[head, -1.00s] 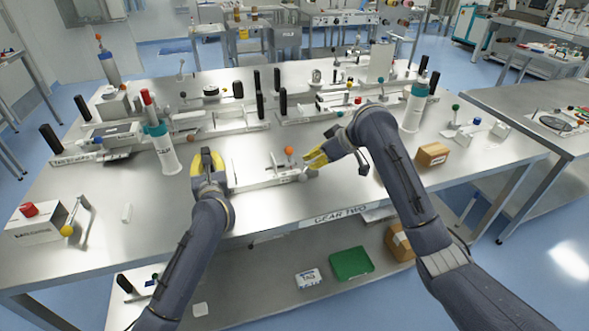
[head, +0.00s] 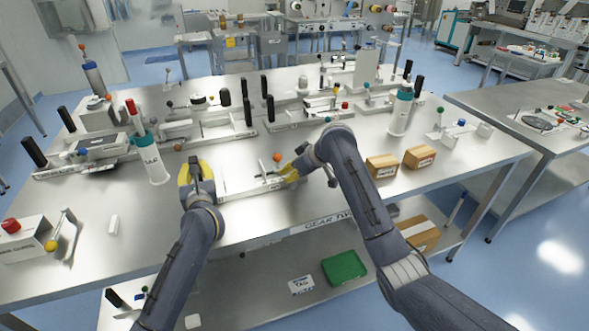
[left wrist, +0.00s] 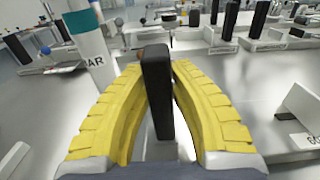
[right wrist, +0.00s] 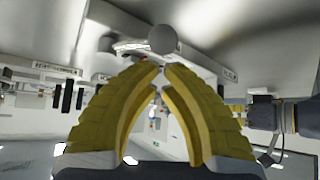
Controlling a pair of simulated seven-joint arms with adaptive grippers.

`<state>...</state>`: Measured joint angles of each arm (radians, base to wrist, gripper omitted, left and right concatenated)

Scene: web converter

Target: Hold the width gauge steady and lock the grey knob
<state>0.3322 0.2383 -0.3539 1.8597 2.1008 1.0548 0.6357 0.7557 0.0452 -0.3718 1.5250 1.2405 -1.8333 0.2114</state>
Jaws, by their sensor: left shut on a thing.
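The width gauge (head: 240,187) is a low, pale metal fixture near the table's front edge. An orange ball on a thin stem (head: 277,157) stands up from it. My left gripper (head: 196,168) is at its left end. In the left wrist view the left fingers are shut on an upright black handle (left wrist: 157,92). My right gripper (head: 289,172) is at the gauge's right end. In the right wrist view its fingertips (right wrist: 162,70) come together with nothing visible between them. The round grey knob (right wrist: 162,38) shows just beyond these tips; contact cannot be told.
A white bottle with a teal top (head: 152,158) stands left of my left gripper. Cardboard boxes (head: 382,168) stand right of my right arm. Several fixtures with black handles (head: 247,112) line the table behind. A green tray (head: 344,267) is on the lower shelf.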

